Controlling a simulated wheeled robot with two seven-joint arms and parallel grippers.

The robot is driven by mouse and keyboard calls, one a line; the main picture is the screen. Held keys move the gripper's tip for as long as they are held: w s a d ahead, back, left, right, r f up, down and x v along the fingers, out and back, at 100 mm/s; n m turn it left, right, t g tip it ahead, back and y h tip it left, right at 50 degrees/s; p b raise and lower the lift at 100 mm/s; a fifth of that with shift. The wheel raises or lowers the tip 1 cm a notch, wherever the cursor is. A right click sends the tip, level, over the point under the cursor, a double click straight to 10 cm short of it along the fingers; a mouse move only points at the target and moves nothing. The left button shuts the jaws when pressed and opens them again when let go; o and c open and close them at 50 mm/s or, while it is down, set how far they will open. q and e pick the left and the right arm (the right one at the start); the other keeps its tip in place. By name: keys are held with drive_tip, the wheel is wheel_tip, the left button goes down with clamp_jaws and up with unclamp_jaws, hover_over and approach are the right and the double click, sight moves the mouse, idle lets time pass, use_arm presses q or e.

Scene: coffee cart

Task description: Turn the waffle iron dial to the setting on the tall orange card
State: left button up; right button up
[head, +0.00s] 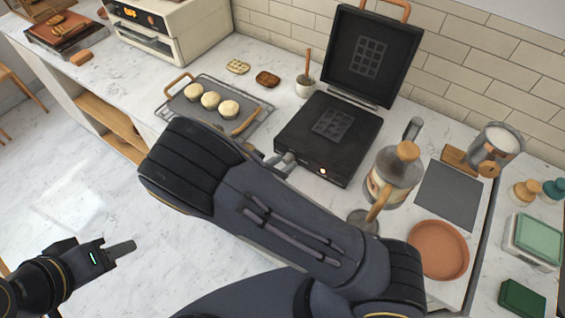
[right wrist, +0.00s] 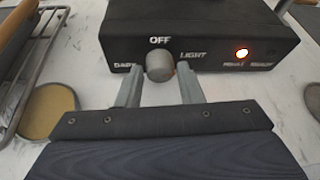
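The black waffle iron (head: 300,135) stands on the counter with its lid (head: 370,55) raised. Its grey dial (right wrist: 159,66) is on the front panel in the right wrist view, with OFF above, DARK at left and LIGHT at right. I cannot read its pointer surely; a small red mark shows at its right edge. An indicator light (right wrist: 241,52) glows orange-white. My right gripper (right wrist: 160,88) is open, one finger on each side of the dial, with gaps visible; it also shows in the head view (head: 283,162). My left gripper (head: 122,248) is empty over the floor. I see no tall orange card.
A rack tray (head: 255,128) with dough balls lies left of the iron. A lidded jug (head: 395,178), a terracotta plate (head: 438,250) and a grey mat (head: 450,195) are at right. A small cup (head: 305,88) and waffles (head: 268,79) are behind. My right arm covers the front counter.

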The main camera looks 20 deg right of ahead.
drive_tip(key=c, duration=0.6)
drive_tip(key=shift+f+m+b, duration=0.15)
drive_tip(key=shift+m+b, duration=0.15)
drive_tip(key=shift+b, duration=0.65)
drive_tip(key=m+t+y+b, duration=0.1)
drive_tip(key=b, duration=0.3)
drive_tip(key=m+t+b, duration=0.1)
drive_tip(key=m+b, duration=0.1)
drive_tip(key=b, duration=0.2)
drive_tip(key=shift+s+d+y+b, duration=0.15)
drive_tip(key=shift+y+b, duration=0.2)
drive_tip(key=shift+y, duration=0.05)
drive_tip(key=shift+m+t+b, duration=0.3)
drive_tip(key=shift+m+b, duration=0.3)
drive_tip(key=shift+b, duration=0.05)
drive_tip(key=o, duration=1)
drive_tip(key=shift+v, duration=3.95)
